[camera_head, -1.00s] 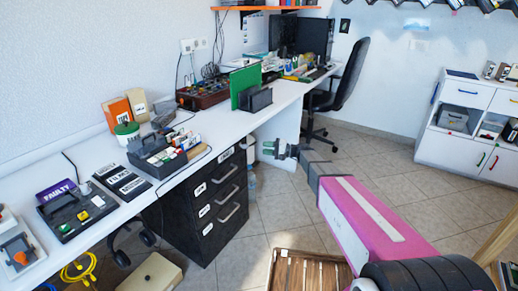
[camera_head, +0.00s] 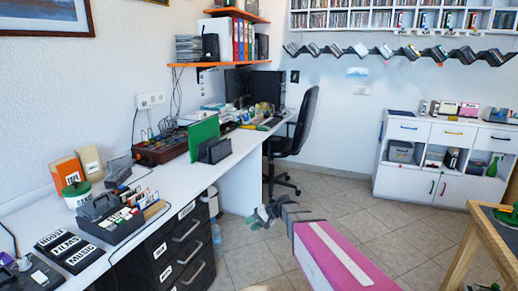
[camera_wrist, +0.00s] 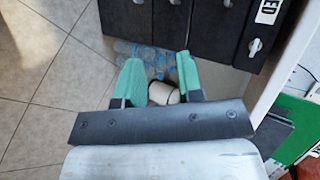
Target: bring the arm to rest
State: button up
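My gripper (camera_head: 262,217) is at the end of my pink arm, over the tiled floor just to the right of the black drawers. In the wrist view my gripper (camera_wrist: 161,82) shows two green fingers set apart, with nothing held between them. A whitish rounded thing shows beyond the gap between the fingers; I cannot tell what it is. Clear bottles lie or stand on the floor past the fingertips.
A long white desk (camera_head: 170,195) runs along the left wall above black drawers (camera_head: 180,250). An office chair (camera_head: 293,130) stands at its far end. A white cabinet (camera_head: 430,185) is at the right, with a wooden table (camera_head: 478,230) nearer. Tiled floor between is open.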

jog(key=s+d+h, duration=0.5)
jog(key=s+d, duration=0.2)
jog(key=d, duration=0.4)
jog(key=s+d+f+h, duration=0.1)
jog(key=s+d+h, duration=0.5)
jog(key=d, duration=0.5)
jog(key=shift+s+d+f+t, duration=0.15)
jog(key=shift+s+d+t, duration=0.15)
jog(key=shift+s, duration=0.95)
